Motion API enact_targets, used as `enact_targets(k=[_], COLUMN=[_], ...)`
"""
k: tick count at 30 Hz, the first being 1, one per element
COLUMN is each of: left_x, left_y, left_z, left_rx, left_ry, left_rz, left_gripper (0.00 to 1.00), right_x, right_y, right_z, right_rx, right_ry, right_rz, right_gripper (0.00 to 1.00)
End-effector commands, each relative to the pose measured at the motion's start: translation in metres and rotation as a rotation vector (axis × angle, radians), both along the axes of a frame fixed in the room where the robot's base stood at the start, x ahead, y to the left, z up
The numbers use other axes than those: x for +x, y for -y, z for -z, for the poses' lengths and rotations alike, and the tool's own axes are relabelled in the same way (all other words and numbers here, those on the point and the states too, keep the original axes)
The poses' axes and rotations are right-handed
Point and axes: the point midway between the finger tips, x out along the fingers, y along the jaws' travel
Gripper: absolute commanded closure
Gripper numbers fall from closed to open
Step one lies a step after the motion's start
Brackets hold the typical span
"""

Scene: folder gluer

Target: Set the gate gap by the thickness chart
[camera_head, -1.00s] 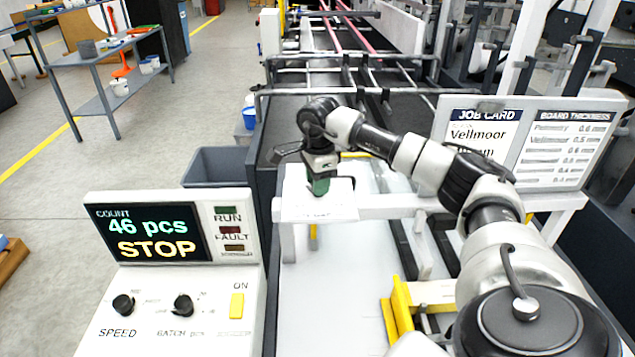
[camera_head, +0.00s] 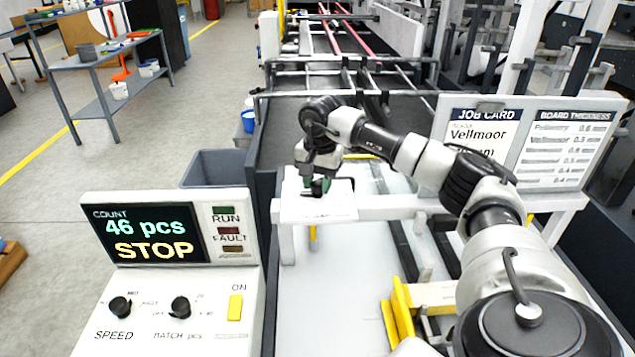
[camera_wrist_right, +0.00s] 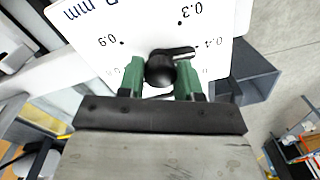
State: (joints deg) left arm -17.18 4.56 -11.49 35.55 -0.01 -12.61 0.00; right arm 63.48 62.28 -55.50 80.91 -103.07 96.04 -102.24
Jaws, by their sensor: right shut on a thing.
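My right gripper (camera_head: 316,187) is over the white gate gap plate (camera_head: 340,206) on the crossbeam. In the right wrist view its green fingers (camera_wrist_right: 160,78) are shut on a black pointer knob (camera_wrist_right: 161,68). The plate's dial (camera_wrist_right: 110,25) shows 0.3, 0.4, 0.9 and "mm"; the pointer tip lies near the 0.4 mark. Other marks are hidden by the gripper. The job card (camera_head: 482,134) reads Vellmoor. The board thickness chart (camera_head: 566,150) lists Vellmoor with a value that looks like 0.5 mm, though the print is blurred. My left gripper is not in view.
The control panel (camera_head: 170,285) at the left shows 46 pcs and STOP, with speed and batch knobs and a yellow ON switch (camera_head: 235,307). A yellow bracket (camera_head: 399,312) stands on the bed. A grey bin (camera_head: 215,168) is behind the panel.

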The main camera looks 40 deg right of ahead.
Motion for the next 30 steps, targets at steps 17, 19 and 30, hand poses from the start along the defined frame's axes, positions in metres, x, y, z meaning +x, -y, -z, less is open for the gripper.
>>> enact_targets(k=[17,19,30], left_x=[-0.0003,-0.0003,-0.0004], left_y=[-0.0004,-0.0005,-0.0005], left_z=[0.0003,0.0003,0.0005], left_rx=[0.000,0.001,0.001], left_ry=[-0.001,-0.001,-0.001], left_rz=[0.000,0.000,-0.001], left_gripper=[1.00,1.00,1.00], right_x=[0.0019,0.0020,0.0011], right_y=[0.0026,0.0027,0.0016], right_z=[-0.0056,-0.0057,-0.0032], right_rx=[-0.003,-0.002,-0.001], right_ry=[0.015,0.016,0.009], right_rz=[-0.093,-0.093,-0.094], right_gripper=[0.89,0.89,0.40])
